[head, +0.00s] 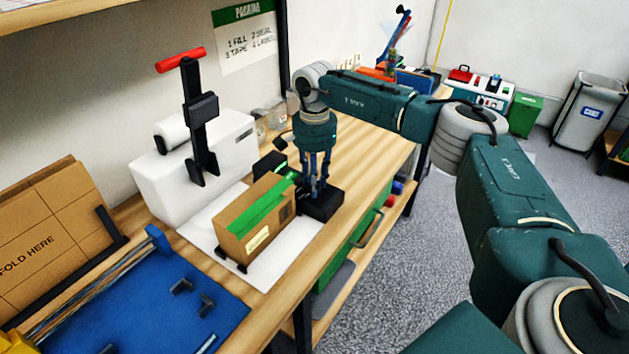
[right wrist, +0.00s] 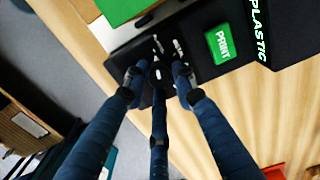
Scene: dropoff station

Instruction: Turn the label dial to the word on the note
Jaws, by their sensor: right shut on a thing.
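The label printer (head: 322,207) is a black box on the bench. Its dial (right wrist: 158,48) is dark with white marks and shows partly between my fingers in the right wrist view. My right gripper (right wrist: 156,78) points down onto the dial and is shut on it; in the head view the right gripper (head: 316,188) stands over the printer. A black display (right wrist: 262,32) reads "PLASTIC" in white. A pale yellow note (head: 257,240) is on the front of the cardboard box; its writing is too small to read. My left gripper is not in view.
A green PRINT button (right wrist: 222,43) sits between dial and display. The taped cardboard box (head: 242,228) stands close left of the printer. A white machine with a red-handled lever (head: 181,60) stands behind. Bare bench (head: 375,150) lies to the right.

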